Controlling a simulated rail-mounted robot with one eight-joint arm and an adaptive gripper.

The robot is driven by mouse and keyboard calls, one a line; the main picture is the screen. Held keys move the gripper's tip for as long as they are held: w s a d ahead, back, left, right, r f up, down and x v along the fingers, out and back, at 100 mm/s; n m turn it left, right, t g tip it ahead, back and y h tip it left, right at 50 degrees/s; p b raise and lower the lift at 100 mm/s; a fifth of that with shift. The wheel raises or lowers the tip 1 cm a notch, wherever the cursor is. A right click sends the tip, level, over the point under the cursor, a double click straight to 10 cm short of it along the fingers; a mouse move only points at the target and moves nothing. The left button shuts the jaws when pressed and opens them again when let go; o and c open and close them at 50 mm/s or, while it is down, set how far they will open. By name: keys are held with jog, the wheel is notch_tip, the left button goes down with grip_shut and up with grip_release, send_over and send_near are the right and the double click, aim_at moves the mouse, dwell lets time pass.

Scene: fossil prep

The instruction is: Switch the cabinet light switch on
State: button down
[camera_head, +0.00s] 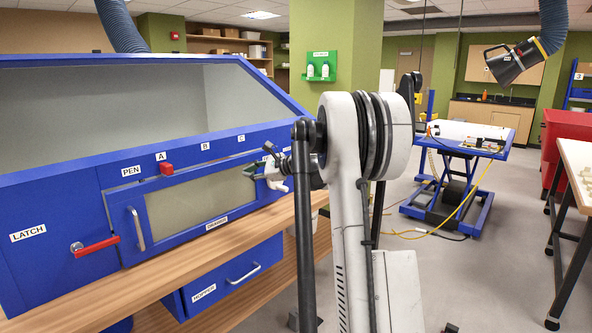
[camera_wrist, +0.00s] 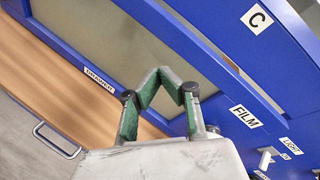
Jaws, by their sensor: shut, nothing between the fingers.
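The blue cabinet (camera_head: 60,205) fills the left of the head view. In the wrist view, a small white switch lever (camera_wrist: 265,160) sticks out of its blue front panel at the lower right, beside a label (camera_wrist: 290,146) that seems to read LIGHT. Whether the switch is on or off I cannot tell. My gripper (camera_wrist: 163,74) has green fingers and is shut and empty, in front of the panel and left of the switch in the wrist view. In the head view, my gripper (camera_head: 250,171) is at the cabinet's right front, and the switch is not clearly visible there.
A FILM label (camera_wrist: 246,117) is between my fingers and the switch. A red knob (camera_head: 167,169) and a red latch handle (camera_head: 97,247) stick out of the cabinet front. A wooden ledge (camera_head: 215,240) runs below, with a hopper drawer (camera_head: 228,280) under it.

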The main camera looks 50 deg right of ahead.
jog(key=s+d+f+m+t+h, duration=0.1)
jog(key=d+f+m, duration=0.2)
jog(key=d, duration=0.6)
jog(key=s+d+f+m+t+h, duration=0.1)
jog(key=d+f+m, duration=0.3)
jog(key=d, duration=0.6)
jog(key=s+d+f+m+t+h+b, duration=0.1)
jog(key=s+d+f+m+t, duration=0.1)
jog(key=d, duration=0.8)
jog(key=shift+d+f+m+t+h, duration=0.25)
jog(key=shift+f+m, duration=0.3)
jog(key=shift+f, duration=0.3)
jog(key=shift+f+m+t+h, duration=0.15)
jog(key=shift+f+m+t, duration=0.2)
jog(key=shift+f+m, duration=0.35)
jog(key=shift+w+f, duration=0.1)
jog(key=shift+f, duration=0.05)
jog(key=w, duration=0.6)
jog(key=w+r, duration=0.1)
jog(key=w, duration=0.3)
jog(key=shift+a, duration=0.1)
jog(key=r, duration=0.1)
jog(key=s+r, duration=0.1)
jog(key=r, duration=0.1)
jog(key=shift+s+r, duration=0.35)
jog(key=shift+s, duration=0.05)
jog(key=shift+w+a, duration=0.1)
